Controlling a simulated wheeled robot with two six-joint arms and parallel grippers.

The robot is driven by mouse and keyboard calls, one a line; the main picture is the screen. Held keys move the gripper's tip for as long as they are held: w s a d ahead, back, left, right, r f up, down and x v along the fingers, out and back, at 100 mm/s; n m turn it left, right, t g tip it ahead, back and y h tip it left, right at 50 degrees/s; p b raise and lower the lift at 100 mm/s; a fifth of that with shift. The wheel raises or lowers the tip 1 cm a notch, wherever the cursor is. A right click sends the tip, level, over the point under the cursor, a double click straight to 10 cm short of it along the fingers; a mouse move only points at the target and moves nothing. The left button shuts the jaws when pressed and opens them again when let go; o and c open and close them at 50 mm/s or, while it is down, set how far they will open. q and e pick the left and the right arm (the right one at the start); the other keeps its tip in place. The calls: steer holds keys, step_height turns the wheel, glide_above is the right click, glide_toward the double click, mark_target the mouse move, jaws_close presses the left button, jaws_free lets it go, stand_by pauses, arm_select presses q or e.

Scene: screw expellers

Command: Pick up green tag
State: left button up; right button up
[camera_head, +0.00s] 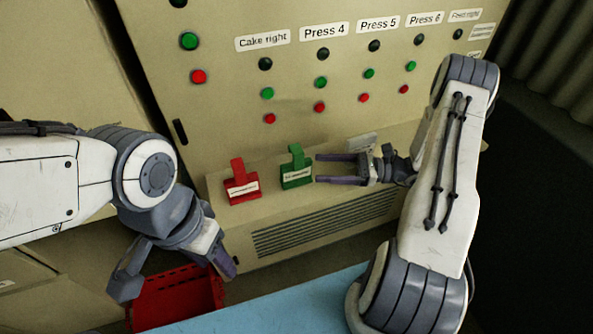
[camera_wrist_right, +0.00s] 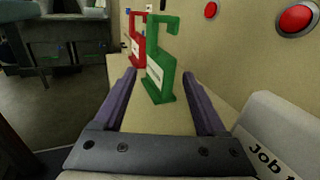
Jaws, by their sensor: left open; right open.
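The green tag (camera_head: 296,170) stands upright on the ledge below the control panel, with a hook-shaped top and a white label. In the right wrist view the green tag (camera_wrist_right: 160,72) is just ahead of my right gripper (camera_wrist_right: 160,85), between the lines of its open fingers. My right gripper (camera_head: 318,170) is open and empty, pointing left, with its fingertips close to the tag's right side. I cannot tell whether they touch. My left gripper (camera_head: 180,282) is open and empty, low at the left near a red crate.
A red tag (camera_head: 241,184) stands on the ledge left of the green one, and behind it in the wrist view (camera_wrist_right: 137,45). The red crate (camera_head: 180,300) is below. A blue surface (camera_head: 270,308) lies in front. A white label block (camera_wrist_right: 275,135) is beside my right gripper.

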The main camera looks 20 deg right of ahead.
mark_target(309, 167)
steer(key=p+x, duration=0.2)
steer(key=x, duration=0.2)
steer(key=shift+w+a, duration=0.25)
steer(key=shift+a, duration=0.05)
steer(key=shift+w+a, duration=0.15)
steer(key=shift+a, duration=0.15)
steer(key=shift+f, duration=0.1)
jaws_close()
